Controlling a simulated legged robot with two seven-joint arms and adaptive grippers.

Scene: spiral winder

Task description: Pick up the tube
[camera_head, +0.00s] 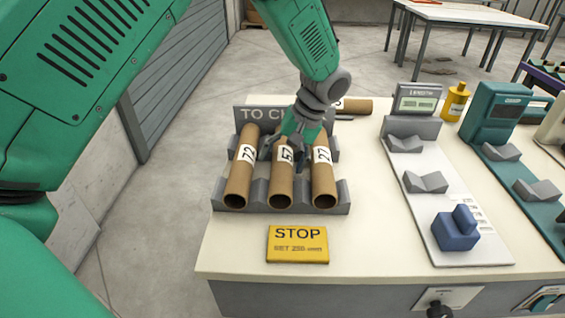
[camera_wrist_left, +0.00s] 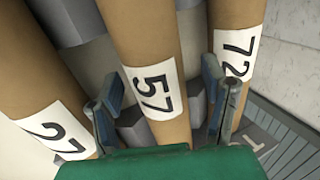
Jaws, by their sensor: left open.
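Three brown cardboard tubes lie side by side in a grey notched rack (camera_head: 340,208): tube 72 (camera_head: 238,183), tube 57 (camera_head: 281,187) in the middle and tube 27 (camera_head: 323,183). My left gripper (camera_head: 286,147) is over the middle tube and covers part of its label. In the left wrist view, the open fingers of the left gripper (camera_wrist_left: 162,105) stand on either side of tube 57 (camera_wrist_left: 150,45). Tube 27 (camera_wrist_left: 50,125) is on the left there, and tube 72 (camera_wrist_left: 236,60) on the right. I cannot tell whether the fingers touch the tube. My right gripper is not in view.
Another tube (camera_head: 355,106) lies behind the rack. A yellow STOP sign (camera_head: 297,244) is in front. A white device with grey cradles (camera_head: 425,182) and a blue block (camera_head: 456,230) stands to the right, then a teal one (camera_head: 497,120). The white table (camera_head: 375,235) is clear between.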

